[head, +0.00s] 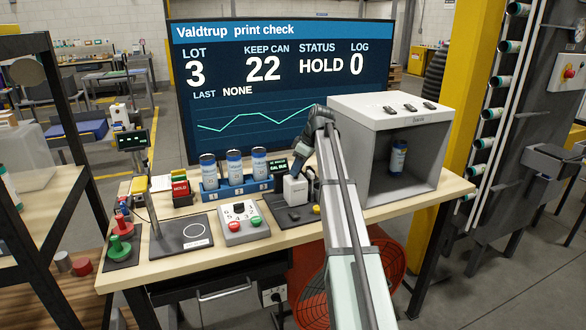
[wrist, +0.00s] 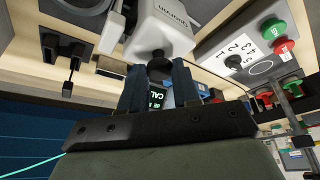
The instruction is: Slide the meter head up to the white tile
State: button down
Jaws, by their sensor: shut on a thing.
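The meter head (head: 295,190) is a white box on a dark mat near the table's middle. In the wrist view the meter head (wrist: 160,28) has a dark knob (wrist: 160,62) on its near side. My gripper (head: 302,160) reaches down behind the meter head in the head view. In the wrist view my gripper (wrist: 160,80) has both fingers closed around the knob. A pale piece (wrist: 111,34) stands beside the meter head in the wrist view; I cannot tell whether it is the white tile. No white tile is clear in the head view.
A small display (head: 278,166) reading CAL DUE stands just behind the meter head. A blue rack (head: 237,189) holds cans at its left. A button box (head: 240,222) is at the front left. A grey booth (head: 433,150) with one can stands close at the right.

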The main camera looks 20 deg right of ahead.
jog(key=c, duration=0.8)
grip_release()
jog(key=v, duration=1.3)
jog(key=shift+r, duration=0.35)
jog(key=shift+s, duration=0.15)
